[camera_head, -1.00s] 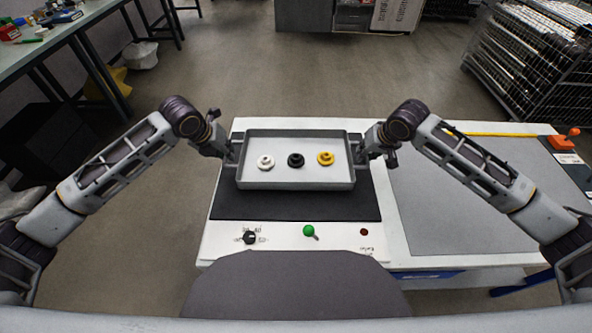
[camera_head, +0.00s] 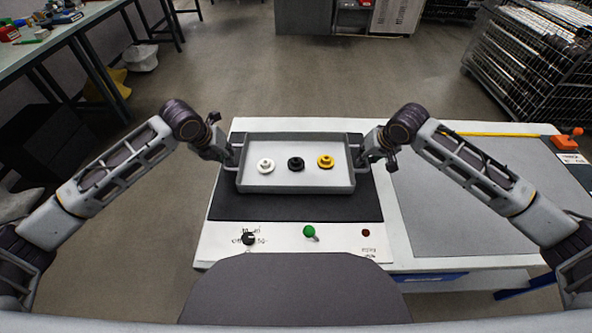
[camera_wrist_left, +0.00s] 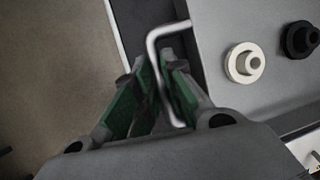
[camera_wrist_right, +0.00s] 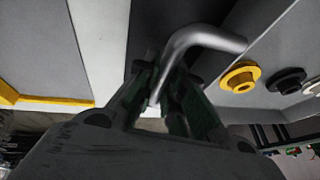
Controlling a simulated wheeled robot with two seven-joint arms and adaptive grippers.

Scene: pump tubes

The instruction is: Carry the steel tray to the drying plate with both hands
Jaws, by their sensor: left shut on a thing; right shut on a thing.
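The steel tray (camera_head: 296,181) is a shallow grey rectangle over the dark drying plate (camera_head: 296,207) in the head view. A white part (camera_head: 265,165), a black part (camera_head: 296,163) and a yellow part (camera_head: 326,162) stand in a row in it. My left gripper (camera_head: 231,158) is shut on the tray's left handle (camera_wrist_left: 155,40), a bent rod. My right gripper (camera_head: 362,158) is shut on the right handle (camera_wrist_right: 205,36). The tray looks level. Whether it touches the plate I cannot tell.
The plate's white front panel has a black knob (camera_head: 248,238), a green-topped lever (camera_head: 309,231) and a red button (camera_head: 365,233). A grey mat (camera_head: 470,200) lies to the right, with an orange item (camera_head: 568,138) beyond it. A wire rack (camera_head: 535,60) stands at the far right.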

